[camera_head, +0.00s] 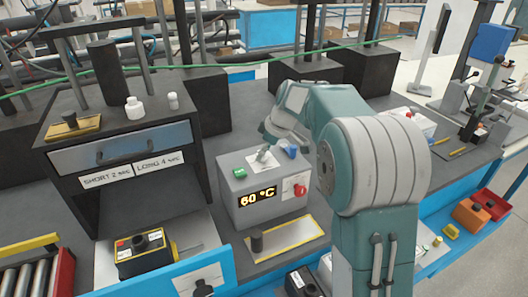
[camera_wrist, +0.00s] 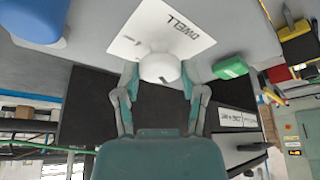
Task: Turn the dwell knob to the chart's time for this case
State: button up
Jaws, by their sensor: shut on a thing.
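The dwell knob (camera_wrist: 160,68) is white and round. It sits on a white plate (camera_wrist: 150,25) marked DWELL in the wrist view. My gripper (camera_wrist: 160,80) is shut on the knob, one finger on each side. The knob's pointer and scale marks cannot be made out.
A green button (camera_wrist: 230,68) and a blue one (camera_wrist: 35,18) flank the plate. A red knob (camera_head: 300,188) is on the box front. A black and yellow case (camera_head: 145,252) stands at left. A yellow-edged tray (camera_head: 285,235) lies before the box.

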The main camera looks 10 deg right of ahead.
jog(key=shift+f+n, duration=0.1)
jog(key=shift+n, duration=0.3)
jog(key=o, duration=1.1)
jog(key=shift+w, duration=0.1)
jog(key=v, duration=1.1)
jog(key=shift+w+d+r, duration=0.1)
jog(key=shift+d+r, duration=0.05)
jog(key=shift+r, duration=0.3)
